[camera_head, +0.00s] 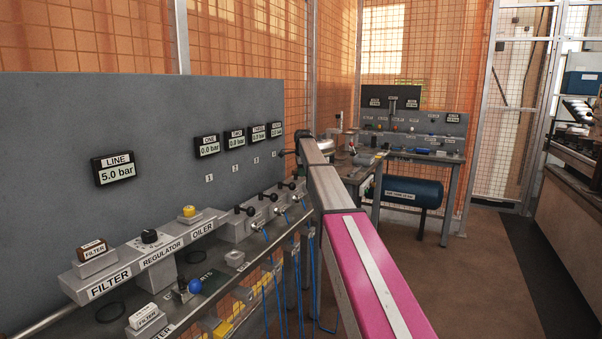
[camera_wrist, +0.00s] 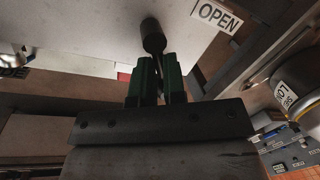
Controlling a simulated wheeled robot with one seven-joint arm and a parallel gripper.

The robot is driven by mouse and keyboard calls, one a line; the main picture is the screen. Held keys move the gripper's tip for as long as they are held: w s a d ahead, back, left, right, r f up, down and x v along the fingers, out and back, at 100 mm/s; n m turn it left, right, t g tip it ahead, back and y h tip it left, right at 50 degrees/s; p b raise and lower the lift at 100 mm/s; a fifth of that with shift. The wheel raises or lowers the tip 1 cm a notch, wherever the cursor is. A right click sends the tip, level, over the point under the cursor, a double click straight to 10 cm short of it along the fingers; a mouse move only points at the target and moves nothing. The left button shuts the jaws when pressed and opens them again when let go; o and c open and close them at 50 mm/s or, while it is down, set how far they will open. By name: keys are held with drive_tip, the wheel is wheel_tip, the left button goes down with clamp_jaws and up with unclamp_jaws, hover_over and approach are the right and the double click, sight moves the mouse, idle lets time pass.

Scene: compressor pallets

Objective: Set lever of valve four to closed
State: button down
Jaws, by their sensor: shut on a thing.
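In the wrist view, my gripper (camera_wrist: 157,62) has its two green fingers closed around the stem of a lever. The lever's black rounded knob (camera_wrist: 152,36) sticks out just beyond the fingertips. An OPEN label (camera_wrist: 215,15) sits on the pale surface to the right of the knob. In the head view, my arm reaches to the far end of the valve row and hides my gripper and most of the spot there. Levers with black knobs (camera_head: 240,209) on the nearer valves show in the row. I cannot read the number of the held valve.
A grey panel (camera_head: 60,200) carries the LINE display (camera_head: 115,169) at 5.0 bar and several smaller displays; the readable ones show 0.0 bar. The filter, regulator and oiler blocks (camera_head: 160,250) stand nearer. A workbench with a blue tank (camera_head: 410,192) stands behind. Floor at right is clear.

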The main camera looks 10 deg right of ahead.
drive_tip(key=m, duration=0.2)
drive_tip(key=s+m+h, duration=0.1)
drive_tip(key=m, duration=0.3)
drive_tip(key=shift+s+d, duration=0.25)
drive_tip(key=shift+s, duration=0.05)
drive_tip(key=shift+s+a+m, duration=0.1)
drive_tip(key=shift+s+m, duration=0.1)
drive_tip(key=shift+m, duration=0.3)
drive_tip(key=shift+s+g, duration=0.15)
drive_tip(key=shift+g, duration=0.15)
drive_tip(key=c, duration=1.2)
unclamp_jaws()
drive_tip(key=shift+a+r, duration=0.1)
drive_tip(key=shift+r, duration=0.3)
drive_tip(key=r, duration=0.3)
drive_tip(key=s+r, duration=0.1)
drive_tip(key=r, duration=0.2)
drive_tip(key=a+r, duration=0.1)
drive_tip(key=r, duration=0.2)
drive_tip(key=shift+s+r, duration=0.35)
drive_tip(key=shift+r, duration=0.05)
